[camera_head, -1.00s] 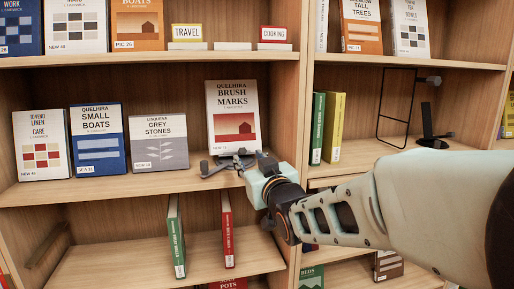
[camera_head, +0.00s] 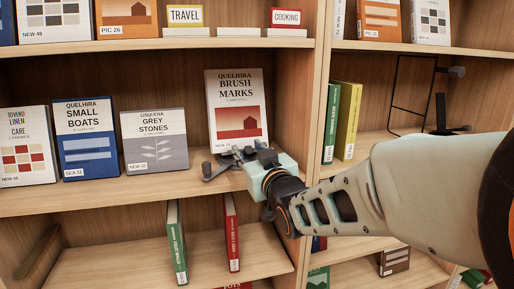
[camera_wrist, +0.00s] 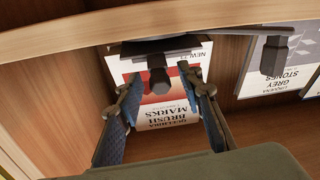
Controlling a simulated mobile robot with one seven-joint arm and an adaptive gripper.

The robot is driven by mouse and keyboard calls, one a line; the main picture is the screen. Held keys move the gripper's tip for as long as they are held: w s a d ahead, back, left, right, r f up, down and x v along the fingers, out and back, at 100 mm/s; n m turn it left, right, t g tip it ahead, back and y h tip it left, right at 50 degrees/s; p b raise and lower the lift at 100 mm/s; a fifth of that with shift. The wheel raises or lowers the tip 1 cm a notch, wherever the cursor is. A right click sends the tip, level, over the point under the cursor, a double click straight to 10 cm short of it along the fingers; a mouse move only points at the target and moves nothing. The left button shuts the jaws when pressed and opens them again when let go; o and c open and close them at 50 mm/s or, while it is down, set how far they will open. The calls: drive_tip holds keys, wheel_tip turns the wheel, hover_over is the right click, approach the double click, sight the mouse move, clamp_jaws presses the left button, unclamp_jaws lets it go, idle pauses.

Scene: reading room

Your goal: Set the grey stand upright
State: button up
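The grey stand (camera_head: 213,172) lies low on the middle shelf, in front of the upright "Brush Marks" book (camera_head: 237,107). In the wrist view its dark grey stub (camera_wrist: 158,76) shows between my finger tips, with a flat part behind it. A second stub (camera_wrist: 274,56) sticks out to the side, outside the fingers. My gripper (camera_head: 243,156) is at the stand's right end in the head view. In the wrist view my gripper (camera_wrist: 150,82) is open, with gaps on both sides of the stub. My gripper partly hides the stand in the head view.
The "Grey Stones" book (camera_head: 155,141) stands to the left, with shelf room before it. The cabinet's upright divider (camera_head: 316,110) is close on the right. A dark stand (camera_head: 440,115) and a wire frame (camera_head: 395,95) are in the right bay.

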clamp_jaws()
idle(0.3)
